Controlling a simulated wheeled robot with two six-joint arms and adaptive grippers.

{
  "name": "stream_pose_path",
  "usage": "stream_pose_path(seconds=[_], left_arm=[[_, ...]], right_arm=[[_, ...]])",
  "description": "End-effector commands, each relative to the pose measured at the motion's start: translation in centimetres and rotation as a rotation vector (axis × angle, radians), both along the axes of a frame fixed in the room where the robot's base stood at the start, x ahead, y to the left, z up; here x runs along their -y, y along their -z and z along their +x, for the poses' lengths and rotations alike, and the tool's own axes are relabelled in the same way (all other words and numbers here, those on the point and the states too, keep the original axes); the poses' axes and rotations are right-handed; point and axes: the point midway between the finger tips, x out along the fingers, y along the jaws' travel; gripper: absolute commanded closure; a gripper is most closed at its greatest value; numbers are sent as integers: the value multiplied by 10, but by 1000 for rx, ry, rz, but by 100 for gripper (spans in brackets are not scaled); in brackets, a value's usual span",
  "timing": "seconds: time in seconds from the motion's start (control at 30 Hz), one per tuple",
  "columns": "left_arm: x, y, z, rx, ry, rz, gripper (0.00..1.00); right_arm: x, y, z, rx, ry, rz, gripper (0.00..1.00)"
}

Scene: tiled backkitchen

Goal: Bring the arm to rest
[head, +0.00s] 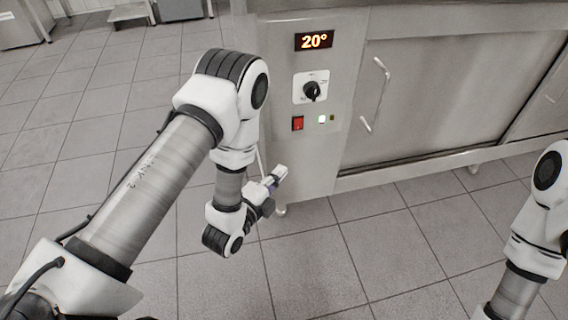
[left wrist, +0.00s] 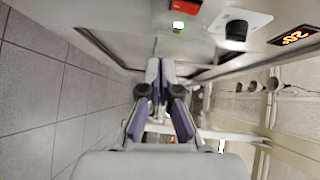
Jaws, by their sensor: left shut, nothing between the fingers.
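My left arm reaches in from the left in the head view, bent at the elbow. My left gripper (head: 276,176) is shut and empty, low in front of the steel cabinet's left end. In the left wrist view the two fingers of the left gripper (left wrist: 158,68) meet at their tips with nothing between them. Part of my right arm shows at the right edge of the head view; its gripper is out of the frame.
The steel cabinet (head: 318,160) carries a display (head: 314,40) reading 20°, a black knob (head: 312,91), a red switch (head: 297,123) and a lit green light (head: 322,119). A bar handle (head: 381,95) sticks out from its door.

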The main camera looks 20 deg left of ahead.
Motion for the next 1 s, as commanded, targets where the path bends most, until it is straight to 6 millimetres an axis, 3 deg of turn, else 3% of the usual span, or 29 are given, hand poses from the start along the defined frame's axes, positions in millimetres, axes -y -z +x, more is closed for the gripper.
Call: stream_pose_path(seconds=[0.43,0.57,0.67,0.7,0.8,0.9,1.0], left_arm=[[0,1,0,-1,0,0,100],[-14,22,-15,-99,-39,0,100],[-28,72,-48,-402,-127,-139,100],[-33,95,-68,-553,-196,-236,100],[-45,139,-128,-892,-435,-483,100],[-51,161,-182,-1118,-704,-678,100],[-53,170,-226,-1256,-972,-825,100]], right_arm=[[0,0,0,0,0,0,100],[0,0,0,0,0,0,100],[0,0,0,0,0,0,100],[0,0,0,0,0,0,100],[0,0,0,0,0,0,100],[0,0,0,0,0,0,100],[0,0,0,0,0,0,100]])
